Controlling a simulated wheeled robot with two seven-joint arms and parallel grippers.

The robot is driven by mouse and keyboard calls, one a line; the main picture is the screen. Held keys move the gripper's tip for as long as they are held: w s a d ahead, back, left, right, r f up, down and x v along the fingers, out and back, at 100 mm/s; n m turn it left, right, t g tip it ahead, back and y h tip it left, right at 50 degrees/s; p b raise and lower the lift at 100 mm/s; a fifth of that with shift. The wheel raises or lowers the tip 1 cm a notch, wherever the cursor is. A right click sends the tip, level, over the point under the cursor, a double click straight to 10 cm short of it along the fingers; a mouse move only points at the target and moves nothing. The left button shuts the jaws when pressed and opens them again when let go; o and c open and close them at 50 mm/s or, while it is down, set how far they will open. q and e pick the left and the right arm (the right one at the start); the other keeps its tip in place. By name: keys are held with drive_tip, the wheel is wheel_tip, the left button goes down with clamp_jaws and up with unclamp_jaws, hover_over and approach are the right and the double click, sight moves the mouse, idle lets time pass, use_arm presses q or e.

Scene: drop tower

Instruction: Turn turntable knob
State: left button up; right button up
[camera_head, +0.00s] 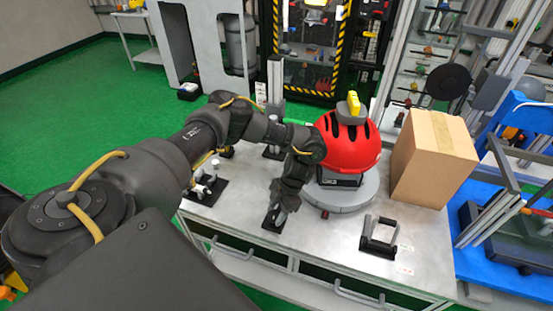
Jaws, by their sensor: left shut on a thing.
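The turntable (350,197) is a round grey disc on the metal table, with a red helmet (348,143) on a dark stand on top of it. My left gripper (275,212) points down to the left of the turntable. It is shut on a small fixture with a black base plate (272,225). The gripper hides most of this fixture, so which part it holds is unclear. My right gripper is not in view.
A cardboard box (433,158) stands right of the helmet, close to the turntable. A blue surface with tools lies right.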

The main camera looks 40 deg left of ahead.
use_arm(q)
drive_tip(key=shift+s+f+m, duration=0.1)
drive_tip(key=shift+s+m, duration=0.1)
drive_tip(key=shift+m, duration=0.5)
idle(3.0)
drive_tip(key=o, duration=0.9)
drive_tip(key=shift+o, duration=0.2)
drive_tip(key=shift+w, duration=0.1)
drive_tip(key=shift+w+d+r, duration=0.1)
drive_tip(key=shift+w+r, duration=0.15)
drive_tip(key=shift+r, duration=0.3)
drive_tip(key=b+v, duration=0.1)
drive_tip(key=v, duration=0.8)
drive_tip(key=shift+d+r, duration=0.2)
drive_tip(key=shift+r, duration=0.15)
drive_tip(key=shift+o, duration=0.2)
